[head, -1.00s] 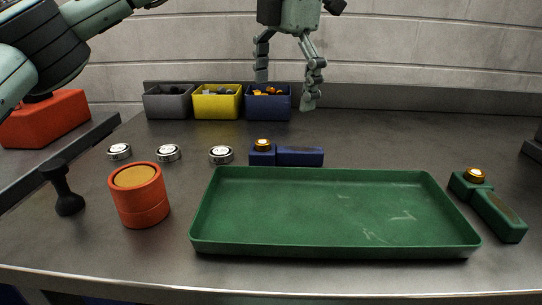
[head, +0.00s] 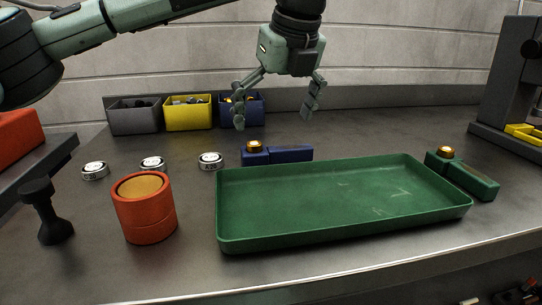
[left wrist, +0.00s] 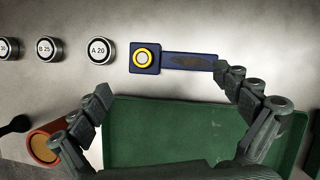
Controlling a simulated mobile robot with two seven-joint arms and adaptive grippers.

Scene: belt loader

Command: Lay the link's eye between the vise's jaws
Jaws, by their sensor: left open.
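A blue link with a brass-ringed eye at its left end (head: 290,154) lies flat on the bench behind the green tray; it also shows in the left wrist view (left wrist: 188,62). A green link (head: 472,181) with a similar brass-ringed eye lies at the tray's right end. My left gripper (head: 275,113) is open and empty, above and behind the blue link. Its fingers also show in the left wrist view (left wrist: 167,88), spread either side of the link's near side. I cannot make out a vise or its jaws. My right gripper is not in view.
The green tray (head: 340,205) is empty. Grey (head: 134,118), yellow (head: 190,115) and blue bins stand behind. Several silver discs (head: 152,163), an orange pot (head: 145,208) and a black knobbed tool (head: 47,214) stand left. A dark machine (head: 512,85) stands right.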

